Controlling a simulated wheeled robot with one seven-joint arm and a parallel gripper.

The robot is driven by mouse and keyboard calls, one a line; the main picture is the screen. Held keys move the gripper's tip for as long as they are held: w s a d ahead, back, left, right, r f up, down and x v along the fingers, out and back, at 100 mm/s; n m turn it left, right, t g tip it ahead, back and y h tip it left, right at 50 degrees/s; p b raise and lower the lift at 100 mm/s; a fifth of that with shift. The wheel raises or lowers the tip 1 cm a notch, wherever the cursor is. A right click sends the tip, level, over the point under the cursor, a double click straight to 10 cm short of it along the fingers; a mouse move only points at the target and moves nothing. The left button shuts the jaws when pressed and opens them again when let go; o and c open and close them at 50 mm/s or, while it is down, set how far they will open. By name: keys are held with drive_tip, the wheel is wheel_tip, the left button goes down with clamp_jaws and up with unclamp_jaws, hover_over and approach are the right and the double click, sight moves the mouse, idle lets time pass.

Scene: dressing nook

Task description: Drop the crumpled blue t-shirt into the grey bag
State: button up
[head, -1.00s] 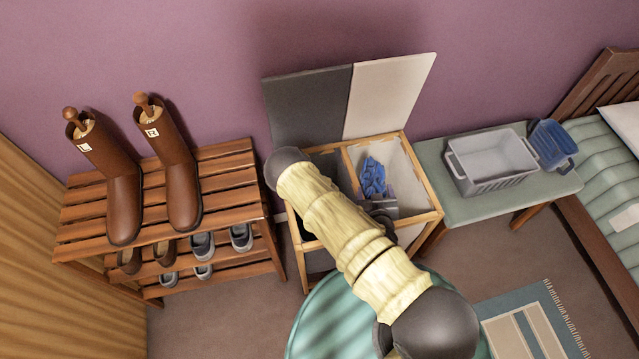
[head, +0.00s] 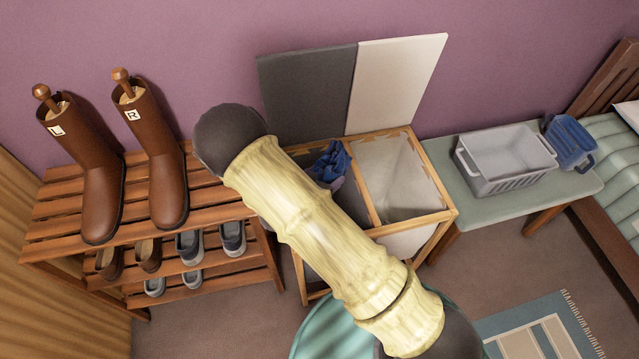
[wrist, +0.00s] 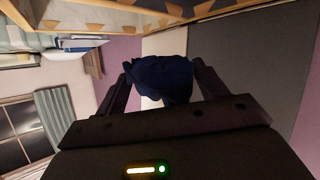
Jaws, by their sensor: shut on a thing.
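The crumpled blue t-shirt (head: 330,161) is over the left compartment of the wooden hamper, the one with the grey bag (head: 350,193), near its back. My gripper (wrist: 163,82) is shut on the dark blue shirt (wrist: 165,76), which bunches between the two fingers in the wrist view. In the head view my arm hides most of the gripper and much of the grey bag. I cannot tell how far the shirt hangs into the bag.
The cream bag (head: 395,180) at right looks empty. The hamper's grey lid (head: 305,95) and cream lid (head: 397,80) stand open behind. A bench (head: 520,195) holds a grey basket (head: 505,160) and a blue container (head: 570,142). A rack (head: 215,205) with boots stands left.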

drive_tip(key=shift+s+a, duration=0.2)
drive_tip(key=shift+a, duration=0.3)
wheel_tip(320, 180, down, 6)
drive_tip(key=b, duration=0.5)
drive_tip(key=o, duration=1.1)
drive_tip(key=shift+o, duration=0.2)
drive_tip(key=p+v, duration=0.1)
drive_tip(key=v, duration=1.6)
drive_tip(key=shift+a+r, duration=0.2)
drive_tip(key=shift+a, duration=0.05)
